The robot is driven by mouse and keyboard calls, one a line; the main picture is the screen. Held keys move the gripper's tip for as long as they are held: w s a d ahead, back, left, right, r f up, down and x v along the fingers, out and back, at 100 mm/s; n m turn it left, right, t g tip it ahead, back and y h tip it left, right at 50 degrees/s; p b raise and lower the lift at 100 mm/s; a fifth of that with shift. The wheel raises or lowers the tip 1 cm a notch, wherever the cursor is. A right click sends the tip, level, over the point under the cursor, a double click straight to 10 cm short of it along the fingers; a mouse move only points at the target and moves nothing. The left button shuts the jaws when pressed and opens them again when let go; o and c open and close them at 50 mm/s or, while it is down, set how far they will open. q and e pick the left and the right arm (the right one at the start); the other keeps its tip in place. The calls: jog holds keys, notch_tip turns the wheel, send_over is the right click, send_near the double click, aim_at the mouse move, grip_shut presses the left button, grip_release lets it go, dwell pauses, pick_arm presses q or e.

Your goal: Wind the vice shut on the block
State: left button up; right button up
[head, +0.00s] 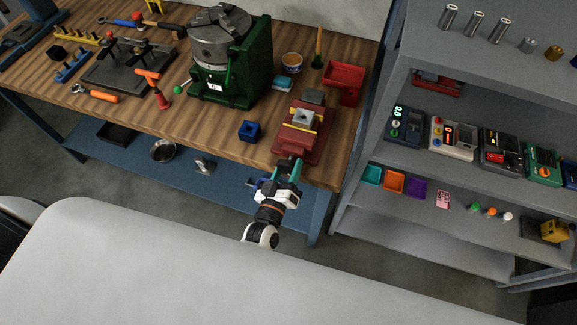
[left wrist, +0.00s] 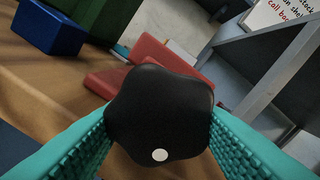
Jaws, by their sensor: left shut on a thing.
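The red vice (head: 298,143) stands at the front right of the wooden bench. A yellow piece (head: 300,117) shows across its top near the jaws; I cannot tell whether it is the block, or how wide the jaw gap is. My left gripper (head: 289,168) is at the vice's front end. In the left wrist view its teal ribbed fingers are shut on a black lobed knob (left wrist: 160,112) with a white dot low on its face. The knob hides much of the red vice (left wrist: 150,48) behind it. My right gripper is not in view.
A blue block-like holder (head: 250,131) stands left of the vice. A red bin (head: 344,78) and a round tub (head: 291,62) are behind it. A large green machine (head: 243,65) stands at the back left. A grey shelf unit (head: 450,160) is at the right.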

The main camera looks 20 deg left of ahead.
pick_arm(q)
jog(key=shift+s+f+m, duration=0.25)
jog(key=shift+f+m, duration=0.1)
jog(key=shift+m, duration=0.25)
jog(key=o, duration=0.7)
jog(key=shift+o, duration=1.3)
jog(key=shift+r, duration=0.1)
jog(key=shift+s+r, duration=0.1)
jog(key=shift+r, duration=0.05)
